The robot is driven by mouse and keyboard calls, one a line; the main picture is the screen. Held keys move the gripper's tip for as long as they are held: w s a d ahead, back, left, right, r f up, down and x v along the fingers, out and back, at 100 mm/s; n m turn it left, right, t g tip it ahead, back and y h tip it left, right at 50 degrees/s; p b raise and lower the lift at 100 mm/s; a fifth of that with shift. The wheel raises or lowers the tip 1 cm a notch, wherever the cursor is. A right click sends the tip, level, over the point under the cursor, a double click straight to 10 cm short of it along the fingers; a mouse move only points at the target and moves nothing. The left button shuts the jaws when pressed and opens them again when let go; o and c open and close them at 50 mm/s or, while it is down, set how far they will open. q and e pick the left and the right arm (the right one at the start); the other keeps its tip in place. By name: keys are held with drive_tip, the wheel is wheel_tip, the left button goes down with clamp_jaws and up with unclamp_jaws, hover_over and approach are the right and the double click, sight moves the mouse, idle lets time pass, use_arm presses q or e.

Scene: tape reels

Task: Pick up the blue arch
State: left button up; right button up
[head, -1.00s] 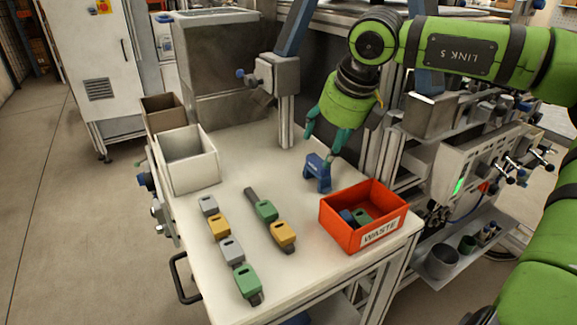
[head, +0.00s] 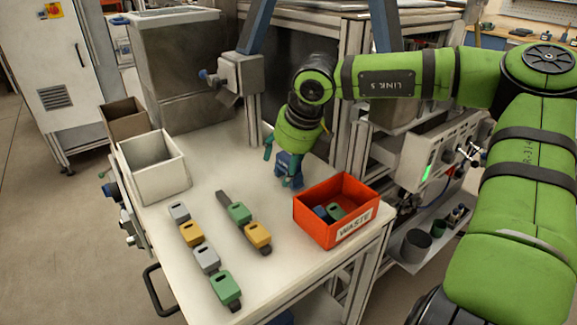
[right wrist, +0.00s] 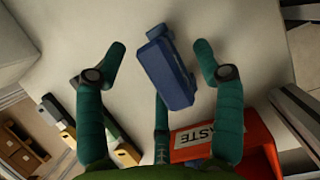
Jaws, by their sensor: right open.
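The blue arch (head: 290,172) stands on the white table just behind the orange waste bin. My right gripper (head: 283,157) is over it, pointing down, with its fingers spread around the arch's upper part. In the right wrist view the blue arch (right wrist: 168,68) lies between the open green fingers of my right gripper (right wrist: 160,50). It is nearer the right-hand finger, and a clear gap shows on the left. I cannot tell whether any finger touches it. My left gripper is not in view.
The orange waste bin (head: 314,218) holds blue and green pieces close in front of the arch. Grey, yellow and green blocks (head: 207,258) lie in two rows. A white box (head: 160,180) and a brown box (head: 125,124) stand at the left. Metal equipment borders the table behind.

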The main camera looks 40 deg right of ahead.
clamp_jaws()
